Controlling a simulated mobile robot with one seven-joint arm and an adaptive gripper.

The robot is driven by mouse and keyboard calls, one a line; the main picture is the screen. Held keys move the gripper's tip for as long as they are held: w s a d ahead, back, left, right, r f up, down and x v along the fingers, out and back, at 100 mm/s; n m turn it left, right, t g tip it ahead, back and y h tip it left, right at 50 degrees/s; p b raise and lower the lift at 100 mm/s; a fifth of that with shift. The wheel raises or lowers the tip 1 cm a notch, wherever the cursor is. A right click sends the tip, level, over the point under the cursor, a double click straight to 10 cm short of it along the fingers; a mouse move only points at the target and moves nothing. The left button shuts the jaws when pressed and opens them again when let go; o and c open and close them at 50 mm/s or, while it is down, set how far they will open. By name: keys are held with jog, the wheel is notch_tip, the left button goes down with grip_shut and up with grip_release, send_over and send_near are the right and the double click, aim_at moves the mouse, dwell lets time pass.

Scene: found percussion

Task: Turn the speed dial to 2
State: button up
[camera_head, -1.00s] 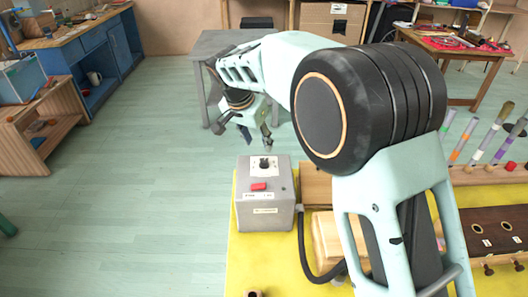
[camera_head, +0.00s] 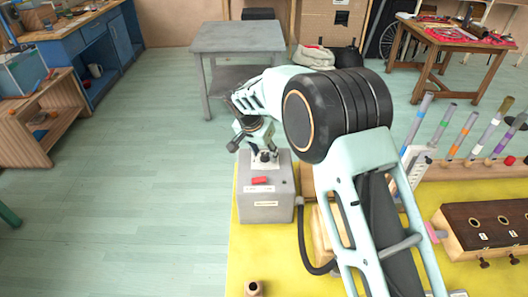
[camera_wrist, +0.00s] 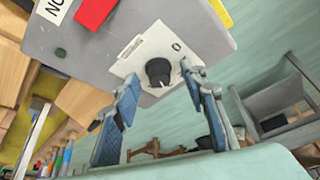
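In the head view the knob (camera_head: 265,157) is partly covered by my gripper (camera_head: 251,142). In the wrist view my gripper (camera_wrist: 160,80) is open, with its blue-padded fingers on either side of the knob and gaps showing between. I cannot tell whether the fingertips reach down to the knob's height.
A red button (camera_head: 261,180) sits on the box in front of the dial. A black cable (camera_head: 304,245) runs from its right side. Wooden blocks (camera_head: 326,240) and a dark wooden box (camera_head: 490,226) stand to the right. A grey table (camera_head: 238,38) is behind; floor at left is clear.

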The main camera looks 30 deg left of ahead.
grip_shut()
dwell(0.3)
jog(key=shift+d+f+n+y+b, duration=0.15)
jog(key=shift+n+y+b, duration=0.25)
jog(key=shift+n+b, duration=1)
jog(key=shift+n, duration=0.3)
jog(key=shift+n+g+y, duration=0.4)
jog(key=shift+n+y, duration=0.6)
jog(key=shift+n, duration=1.2)
